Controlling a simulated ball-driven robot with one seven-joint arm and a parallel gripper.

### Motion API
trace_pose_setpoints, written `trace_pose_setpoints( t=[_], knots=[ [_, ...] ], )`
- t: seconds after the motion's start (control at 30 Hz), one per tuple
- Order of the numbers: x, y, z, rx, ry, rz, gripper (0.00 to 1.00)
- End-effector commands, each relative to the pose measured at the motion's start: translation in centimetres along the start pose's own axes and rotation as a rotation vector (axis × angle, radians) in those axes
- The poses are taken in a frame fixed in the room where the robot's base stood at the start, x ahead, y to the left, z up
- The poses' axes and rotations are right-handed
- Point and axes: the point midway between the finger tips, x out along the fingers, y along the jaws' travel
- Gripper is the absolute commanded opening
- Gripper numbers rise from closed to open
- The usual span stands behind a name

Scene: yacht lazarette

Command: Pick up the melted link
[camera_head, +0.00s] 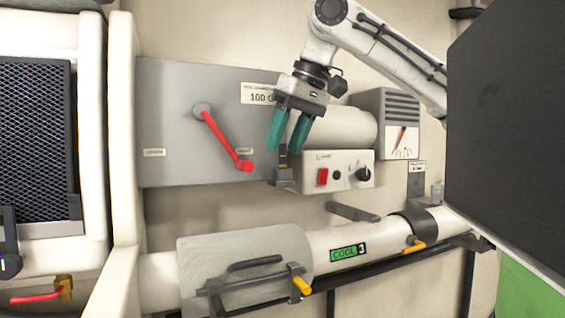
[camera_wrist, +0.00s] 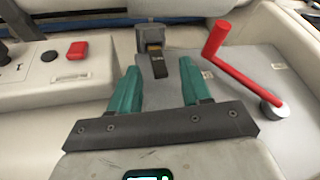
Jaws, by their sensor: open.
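A small dark strip (camera_wrist: 159,67), apparently the melted link, sits in a dark grey holder (camera_wrist: 150,40) with a brass-coloured part at its top. In the wrist view it lies between and slightly beyond the fingertips of my gripper (camera_wrist: 158,70). In the head view my gripper (camera_head: 284,148) has its two teal fingers pointing down, one to each side of the strip (camera_head: 281,160). The holder (camera_head: 283,177) is just below the tips. The jaws are open and empty. Whether a finger touches the strip cannot be told.
A red lever (camera_head: 226,140) on the grey panel (camera_head: 175,110) is left of my gripper. A control box (camera_head: 345,170) with a red switch is close on the right. A large white pipe (camera_head: 350,240) runs below. A dark panel (camera_head: 510,130) fills the right side.

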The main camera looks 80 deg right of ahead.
Motion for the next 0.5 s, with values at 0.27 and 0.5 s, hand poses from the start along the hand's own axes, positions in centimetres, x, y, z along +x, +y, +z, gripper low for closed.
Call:
trace_pose_setpoints(
  t=[0.27,0.5],
  knots=[
    [-0.04,0.01,-0.01,0.000,0.000,0.000,0.35],
    [-0.06,0.01,-0.01,0.000,0.000,0.000,0.12]
  ],
)
